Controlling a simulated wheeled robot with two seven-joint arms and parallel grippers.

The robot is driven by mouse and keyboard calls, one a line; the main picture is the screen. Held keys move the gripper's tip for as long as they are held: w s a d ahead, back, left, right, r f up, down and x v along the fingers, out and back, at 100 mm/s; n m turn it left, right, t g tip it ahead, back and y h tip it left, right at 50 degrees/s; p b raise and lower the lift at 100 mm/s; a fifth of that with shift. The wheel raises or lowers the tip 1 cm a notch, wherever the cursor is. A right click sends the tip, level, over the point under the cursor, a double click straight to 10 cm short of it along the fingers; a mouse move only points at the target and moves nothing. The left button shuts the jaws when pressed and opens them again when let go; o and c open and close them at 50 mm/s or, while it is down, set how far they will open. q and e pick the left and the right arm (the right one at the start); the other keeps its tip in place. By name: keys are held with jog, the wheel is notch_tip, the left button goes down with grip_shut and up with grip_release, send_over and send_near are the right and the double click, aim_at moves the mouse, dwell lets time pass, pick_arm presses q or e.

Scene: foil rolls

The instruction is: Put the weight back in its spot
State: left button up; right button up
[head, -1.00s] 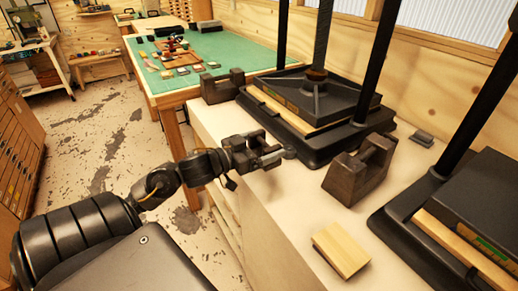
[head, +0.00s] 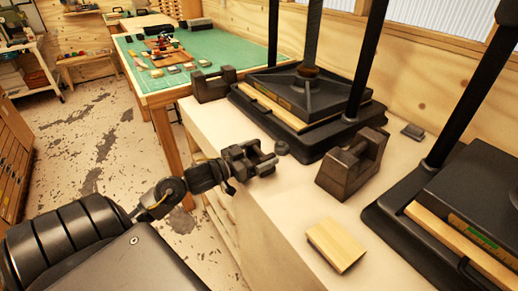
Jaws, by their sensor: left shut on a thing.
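My left gripper (head: 260,164) is over the near left edge of the pale bench. It is shut on a small dark thing, mostly hidden between its fingers; I cannot tell its shape. A dark metal block weight with a handle bar (head: 353,163) stands on the bench to the right of the gripper, apart from it. A similar dark block weight (head: 213,87) stands at the bench's far left end. A small dark round knob-like piece (head: 282,147) lies on the bench just beyond the gripper, apart from it. My right gripper is not in view.
A black press (head: 303,103) stands behind the gripper, and another (head: 470,210) at the right. A pale wooden block (head: 336,245) lies on the bench (head: 275,205) at the front. A small grey piece (head: 412,131) lies between the presses. A green-topped table (head: 220,52) stands beyond.

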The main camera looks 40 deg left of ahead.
pick_arm(q)
jog(key=shift+r, duration=0.15)
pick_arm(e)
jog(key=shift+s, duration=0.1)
pick_arm(q)
jog(key=o, duration=1.8)
jog(key=shift+f, duration=0.2)
jog(key=shift+r, duration=0.15)
jog(key=v, duration=1.2)
jog(key=shift+b, duration=0.45)
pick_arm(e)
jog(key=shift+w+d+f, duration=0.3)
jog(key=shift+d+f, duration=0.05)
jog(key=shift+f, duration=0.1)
pick_arm(q)
jog(key=shift+s, duration=0.15)
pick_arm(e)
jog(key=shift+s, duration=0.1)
